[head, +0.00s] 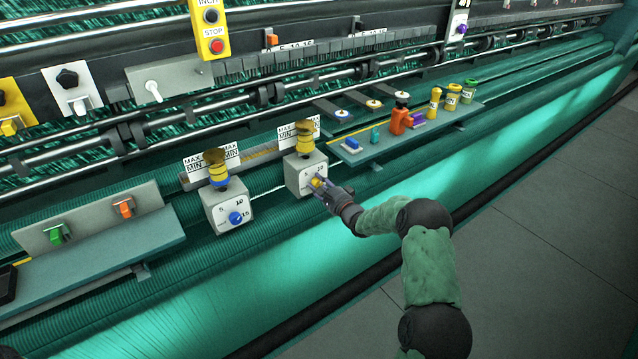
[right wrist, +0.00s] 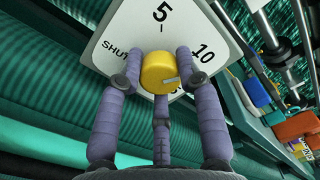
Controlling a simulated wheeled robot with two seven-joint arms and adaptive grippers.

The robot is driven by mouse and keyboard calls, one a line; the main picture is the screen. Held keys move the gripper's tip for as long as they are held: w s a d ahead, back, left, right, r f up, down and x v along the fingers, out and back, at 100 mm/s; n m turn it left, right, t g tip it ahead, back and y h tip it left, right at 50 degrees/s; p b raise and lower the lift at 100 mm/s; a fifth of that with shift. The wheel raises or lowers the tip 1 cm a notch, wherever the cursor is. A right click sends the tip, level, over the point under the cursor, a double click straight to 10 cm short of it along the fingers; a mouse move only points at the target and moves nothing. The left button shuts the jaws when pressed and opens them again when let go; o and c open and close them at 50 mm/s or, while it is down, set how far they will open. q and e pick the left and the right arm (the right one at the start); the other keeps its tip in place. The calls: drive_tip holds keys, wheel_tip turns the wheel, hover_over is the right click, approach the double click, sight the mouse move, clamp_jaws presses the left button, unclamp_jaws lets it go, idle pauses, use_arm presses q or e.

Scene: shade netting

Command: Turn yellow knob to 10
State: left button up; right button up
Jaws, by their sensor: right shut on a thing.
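The yellow knob (head: 318,183) sits on the front of a grey-white box (head: 293,178) on the machine's rail. In the right wrist view the yellow knob (right wrist: 157,68) is in front of a white dial plate (right wrist: 110,52) marked SHUT at left, 5 at top and 10 at right. The knob's pale pointer line points right, to the side of the 10. My right gripper (head: 326,189) is shut on the knob, its purple fingers (right wrist: 158,84) around it. The fingers and palm hide the lower dial. My left gripper is not in view.
A similar box with a blue knob (head: 236,217) stands to the left. A shelf (head: 408,135) with bottles and small items is to the right; a ledge (head: 100,258) with green and orange switches is at left. The floor (head: 540,215) at right is clear.

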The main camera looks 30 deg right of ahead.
drive_tip(key=shift+m, duration=0.8)
drive_tip(key=o, duration=1.2)
drive_tip(key=shift+d, duration=0.1)
drive_tip(key=shift+c, duration=0.2)
drive_tip(key=s, duration=1.2)
drive_tip(key=shift+d, duration=0.4)
